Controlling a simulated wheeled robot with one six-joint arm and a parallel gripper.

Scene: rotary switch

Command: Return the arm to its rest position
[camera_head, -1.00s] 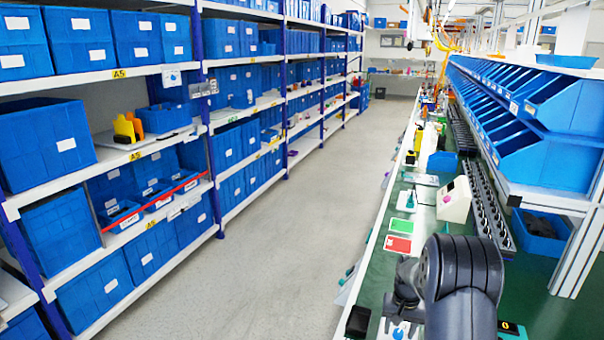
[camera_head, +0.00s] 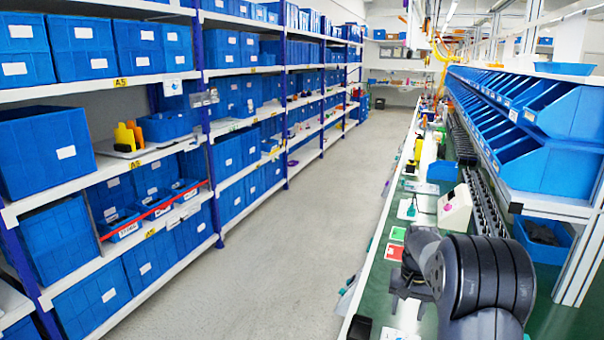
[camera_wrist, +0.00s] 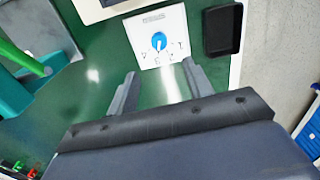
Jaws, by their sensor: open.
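The rotary switch is a white square plate (camera_wrist: 160,22) with a round blue knob (camera_wrist: 158,41) and printed numbers, lying on the green bench top in the wrist view. The knob's white mark points roughly down toward the numbers. My gripper (camera_wrist: 162,84) is open, its two grey fingers apart with only bench top showing between them. The fingertips stand short of the plate, and nothing is held. In the head view my dark grey arm (camera_head: 480,275) is bent above the bench at lower right, and it hides part of the bench.
A black tray (camera_wrist: 222,30) lies beside the switch. A white box (camera_head: 455,208) stands farther along the bench. Blue bins (camera_head: 555,165) line the right side. The aisle floor (camera_head: 290,240) is clear.

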